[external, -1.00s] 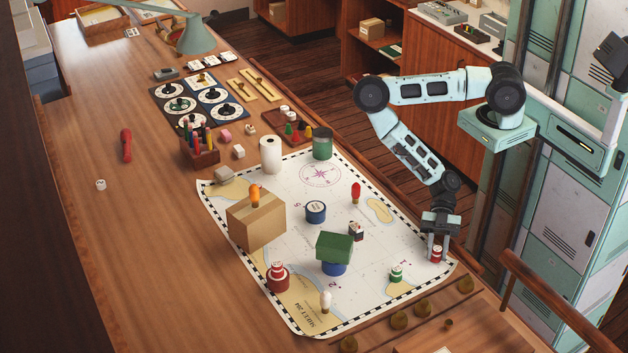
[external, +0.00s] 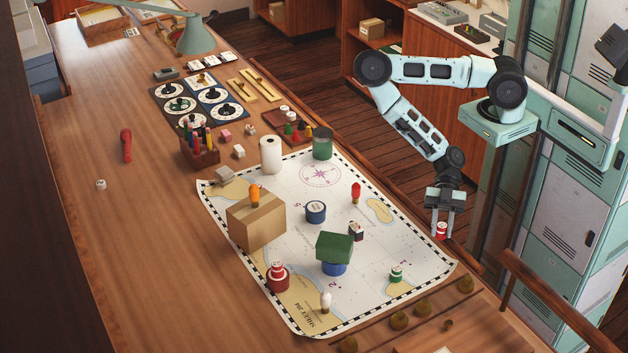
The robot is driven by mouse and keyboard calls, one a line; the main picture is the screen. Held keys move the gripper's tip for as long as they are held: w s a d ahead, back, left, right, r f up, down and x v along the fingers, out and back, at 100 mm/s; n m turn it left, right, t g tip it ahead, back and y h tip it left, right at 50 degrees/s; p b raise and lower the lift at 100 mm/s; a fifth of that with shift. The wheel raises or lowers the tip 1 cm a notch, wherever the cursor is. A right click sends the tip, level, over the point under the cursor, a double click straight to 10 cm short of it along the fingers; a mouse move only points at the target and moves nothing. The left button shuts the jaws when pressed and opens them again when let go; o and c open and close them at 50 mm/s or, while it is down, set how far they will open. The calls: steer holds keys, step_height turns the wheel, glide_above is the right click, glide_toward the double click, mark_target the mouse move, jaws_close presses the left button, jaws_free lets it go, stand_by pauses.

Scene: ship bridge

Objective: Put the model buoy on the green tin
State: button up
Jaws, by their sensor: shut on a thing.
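My gripper (external: 442,233) points down above the right edge of the chart, shut on a small red and white model buoy (external: 441,229). The buoy is held between the fingertips, clear of the chart, and partly hidden by them. The green tin (external: 322,145), a dark green cylinder, stands upright at the far end of the chart, to the left of and beyond my gripper. I see nothing on its top.
On the chart (external: 385,241) stand a cardboard box (external: 256,222) with an orange object on it, a blue tin (external: 315,212), a green block (external: 335,246) on another blue tin, a red bulb-shaped piece (external: 356,192) and a small green and white piece (external: 396,273). A white roll (external: 270,155) stands beside the green tin.

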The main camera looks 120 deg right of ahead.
steer(key=shift+r+p, duration=0.4)
steer(key=shift+r, duration=0.3)
